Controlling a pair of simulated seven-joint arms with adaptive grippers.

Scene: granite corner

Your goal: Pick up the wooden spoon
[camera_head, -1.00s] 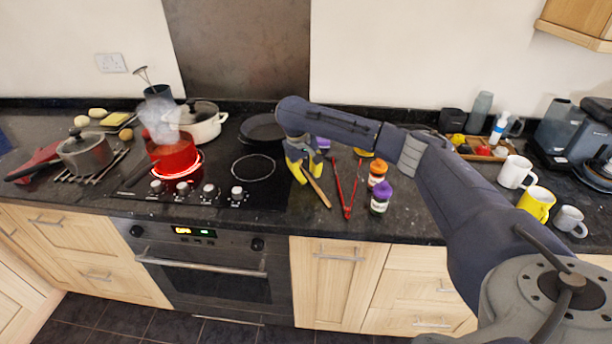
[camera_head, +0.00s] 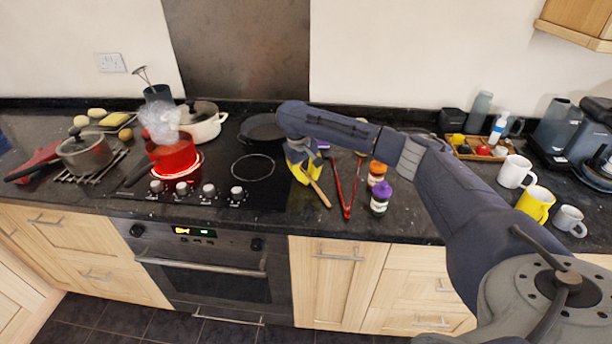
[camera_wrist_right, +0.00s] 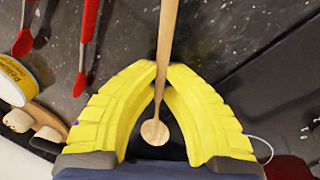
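The wooden spoon (camera_head: 319,192) lies on the dark granite worktop to the right of the hob, its handle pointing towards the front edge. In the right wrist view, its handle (camera_wrist_right: 168,28) runs up between the yellow fingertips, and its round bowl (camera_wrist_right: 154,132) sits between the fingers, nearer the palm. My right gripper (camera_head: 303,174) is at the spoon, with both fingertips closed against the handle in the right wrist view (camera_wrist_right: 163,70). I see no clear gap under the spoon. My left gripper is not in view.
Red tongs (camera_head: 347,196) lie just right of the spoon. An orange-lidded jar (camera_head: 377,170) and a purple-lidded jar (camera_head: 380,198) stand beyond them. On the left, a red pot (camera_head: 173,158) steams on a glowing ring. A black pan (camera_head: 262,128) sits behind the gripper.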

